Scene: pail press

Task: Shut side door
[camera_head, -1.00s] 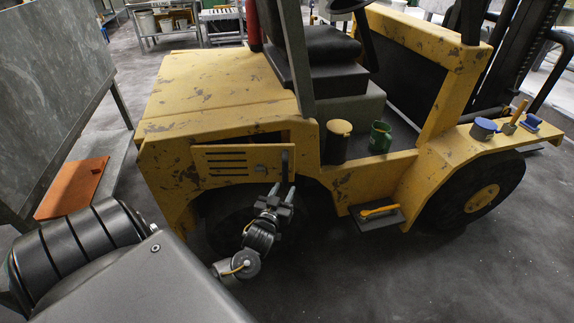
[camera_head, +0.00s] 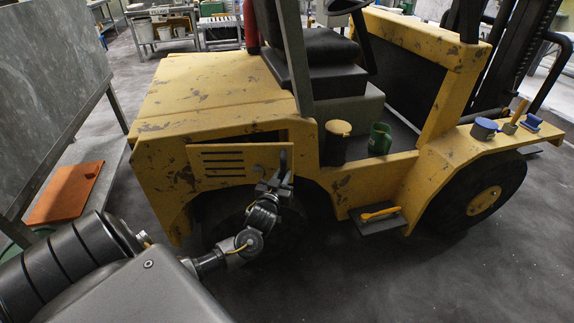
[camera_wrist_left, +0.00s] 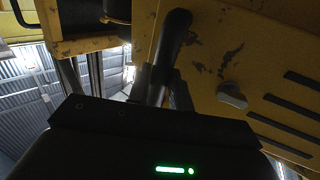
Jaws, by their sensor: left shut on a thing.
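The side door (camera_head: 225,178) is a scuffed yellow panel with dark slots on the yellow forklift's flank. A dark gap shows along its top, so it stands ajar. A black upright handle (camera_head: 284,160) is at its right end; it also shows in the left wrist view (camera_wrist_left: 174,38). My left gripper (camera_head: 273,178) is at the handle's lower part and is shut on it. The fingers (camera_wrist_left: 160,85) partly hide the grip. A small grey latch knob (camera_wrist_left: 232,95) sits on the door beside the handle. My right gripper is not in view.
A black canister with a yellow lid (camera_head: 338,140) and a green mug (camera_head: 380,140) stand on the forklift's step floor. A yellow-handled tool (camera_head: 380,213) lies on the lower step. A rear wheel is below the door. An orange board (camera_head: 66,192) lies at left.

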